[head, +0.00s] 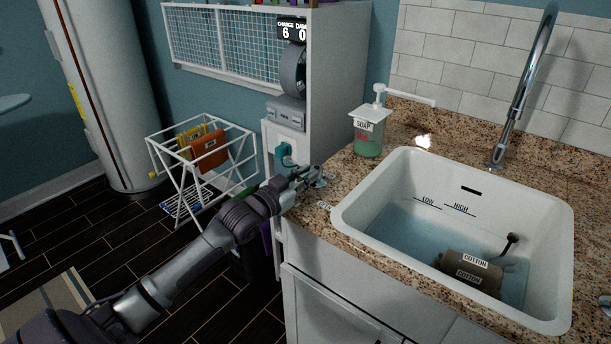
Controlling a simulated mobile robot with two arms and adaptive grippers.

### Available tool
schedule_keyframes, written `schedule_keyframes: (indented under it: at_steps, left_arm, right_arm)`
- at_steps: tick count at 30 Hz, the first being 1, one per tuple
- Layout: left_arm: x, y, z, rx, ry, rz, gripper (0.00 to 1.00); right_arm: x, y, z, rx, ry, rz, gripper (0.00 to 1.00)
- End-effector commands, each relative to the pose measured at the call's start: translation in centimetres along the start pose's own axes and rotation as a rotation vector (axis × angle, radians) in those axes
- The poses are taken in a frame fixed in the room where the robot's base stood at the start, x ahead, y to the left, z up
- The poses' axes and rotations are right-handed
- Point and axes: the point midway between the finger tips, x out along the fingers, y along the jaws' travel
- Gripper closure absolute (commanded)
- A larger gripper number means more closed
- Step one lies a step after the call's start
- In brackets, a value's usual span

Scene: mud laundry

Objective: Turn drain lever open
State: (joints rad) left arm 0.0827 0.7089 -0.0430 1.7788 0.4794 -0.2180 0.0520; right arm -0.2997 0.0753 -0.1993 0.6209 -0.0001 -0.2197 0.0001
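A white sink (353,205) set in the granite counter holds bluish water, with LOW and HIGH marks on its inner wall. My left gripper (304,177) reaches from the left to the counter's left edge. Its fingers are beside a small metallic piece (321,182) on the counter, which may be the drain lever; its setting is too small to tell. A small label (323,205) lies just below it. I cannot tell whether the fingers are apart or touch the piece. My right gripper is not clearly seen.
A brown COTTON bundle (462,284) sits in the water. A soap dispenser (369,138) stands behind my gripper, and a tall faucet (517,100) rises behind the sink. A white rack (183,167) with hanging cloths stands left on the dark floor.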

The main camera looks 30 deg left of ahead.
Motion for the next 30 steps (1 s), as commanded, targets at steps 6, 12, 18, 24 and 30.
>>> schedule_keyframes:
  at_steps: [6,12,18,24,30]
  left_arm:
    - [0.0,0.0,0.0,0.000,0.000,0.000,1.00]
    - [0.0,0.0,0.0,0.000,0.000,-0.001,1.00]
    - [0.1,0.3,-0.6,-0.007,0.001,-0.042,1.00]
    - [0.2,0.6,-0.8,-0.009,-0.015,-0.133,1.00]
    - [0.3,1.0,-0.8,-0.008,-0.033,-0.230,1.00]
  right_arm:
    - [0.0,0.4,0.1,-0.002,-0.002,0.004,0.60]
    - [-0.1,0.5,0.1,-0.003,-0.003,0.006,0.60]
    - [-1.3,0.5,0.1,-0.003,-0.003,0.006,0.60]
    - [-3.0,0.5,-0.1,-0.004,-0.003,0.006,0.60]
    - [-4.1,0.5,-0.2,-0.004,-0.003,0.005,0.60]
